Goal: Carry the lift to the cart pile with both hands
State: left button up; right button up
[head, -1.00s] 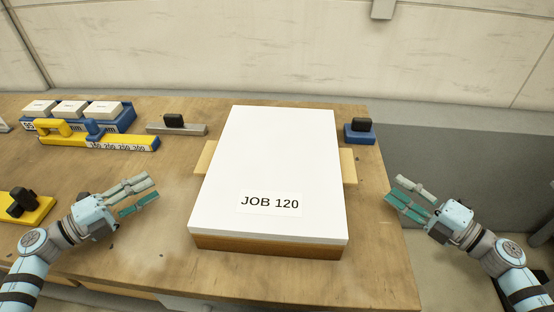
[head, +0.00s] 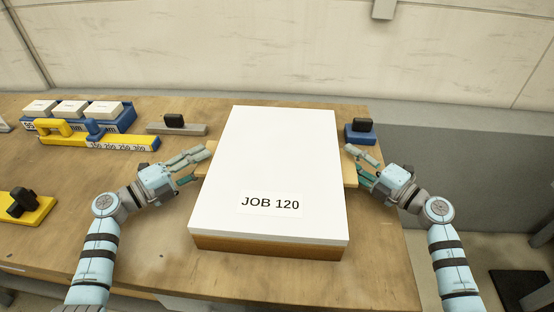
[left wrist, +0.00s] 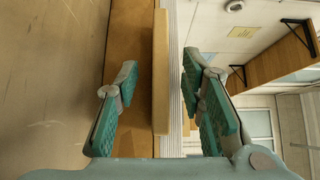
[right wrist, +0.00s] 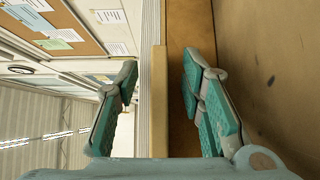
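The lift is a white stack labelled JOB 120 (head: 270,160) on a brown base, with pale wooden tabs sticking out at its left and right sides. My left gripper (head: 202,163) is open at the left tab; in the left wrist view (left wrist: 155,90) the tab (left wrist: 161,70) lies between its spread fingers. My right gripper (head: 354,164) is open at the right tab (head: 349,168); in the right wrist view (right wrist: 158,90) that tab (right wrist: 159,100) lies between its fingers. Neither gripper is closed on a tab. I cannot make out a cart pile.
The wooden table (head: 110,190) bears a blue rack with white blocks (head: 85,112), a yellow handled gauge (head: 110,140), a grey bar with a black knob (head: 176,126), a blue block (head: 360,133) and a yellow block (head: 28,207). Floor shows to the right.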

pick_arm(q)
jog(key=shift+c, duration=0.6)
pick_arm(e)
jog(key=shift+c, duration=0.6)
pick_arm(q)
grip_shut()
pick_arm(e)
grip_shut()
